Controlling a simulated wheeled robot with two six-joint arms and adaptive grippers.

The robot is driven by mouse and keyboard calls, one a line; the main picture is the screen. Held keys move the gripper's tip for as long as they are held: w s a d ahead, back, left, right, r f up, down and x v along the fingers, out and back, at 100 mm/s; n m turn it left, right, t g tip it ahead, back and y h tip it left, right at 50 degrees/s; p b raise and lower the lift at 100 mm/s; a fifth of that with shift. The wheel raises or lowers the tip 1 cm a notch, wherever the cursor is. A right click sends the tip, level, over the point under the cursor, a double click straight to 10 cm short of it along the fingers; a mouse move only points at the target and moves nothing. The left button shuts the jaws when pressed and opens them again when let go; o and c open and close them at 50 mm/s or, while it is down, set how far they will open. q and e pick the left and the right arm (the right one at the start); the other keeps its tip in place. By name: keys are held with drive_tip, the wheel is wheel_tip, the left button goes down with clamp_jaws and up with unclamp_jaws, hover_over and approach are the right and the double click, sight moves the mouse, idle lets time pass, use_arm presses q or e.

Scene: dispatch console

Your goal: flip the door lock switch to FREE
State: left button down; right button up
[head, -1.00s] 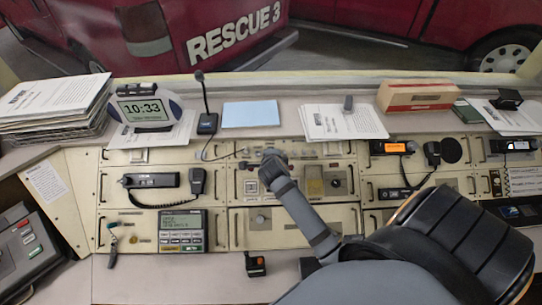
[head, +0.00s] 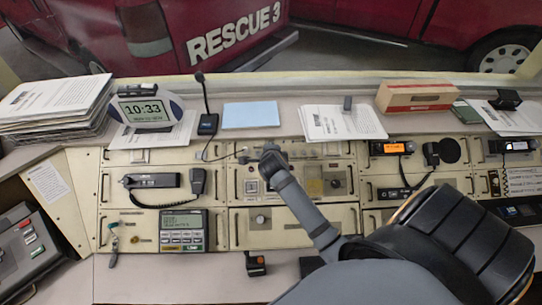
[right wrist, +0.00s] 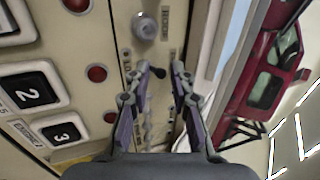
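My right arm reaches over the console in the head view, with its right gripper (head: 243,157) small and low at the upper middle panel. In the right wrist view the right gripper (right wrist: 159,70) is open, with one finger on each side of a small black toggle switch (right wrist: 157,73) on the cream panel. The fingers look apart from it, with nothing gripped. The labels by the toggle are too small to read, so I cannot tell its position or confirm it is the door lock switch. My left gripper is not in view.
A round grey knob (right wrist: 145,27) sits beyond the toggle, and red buttons (right wrist: 96,73) and large numbered keys (right wrist: 30,92) lie to the left. In the head view a desk microphone (head: 207,122), blue paper (head: 251,115) and white papers (head: 342,122) stand behind the panel.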

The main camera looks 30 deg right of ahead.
drive_tip(key=shift+s+a+r+p, duration=0.1)
drive_tip(key=shift+s+r+p, duration=0.05)
drive_tip(key=shift+r+p, duration=0.3)
drive_tip(key=shift+s+a+r+p, duration=0.1)
drive_tip(key=shift+r+p, duration=0.35)
drive_tip(key=p+v, duration=0.1)
drive_tip(key=v, duration=0.1)
drive_tip(key=p+v, duration=0.2)
drive_tip(key=shift+w+d+r, duration=0.2)
drive_tip(key=shift+w+r, duration=0.05)
drive_tip(key=shift+r, duration=0.1)
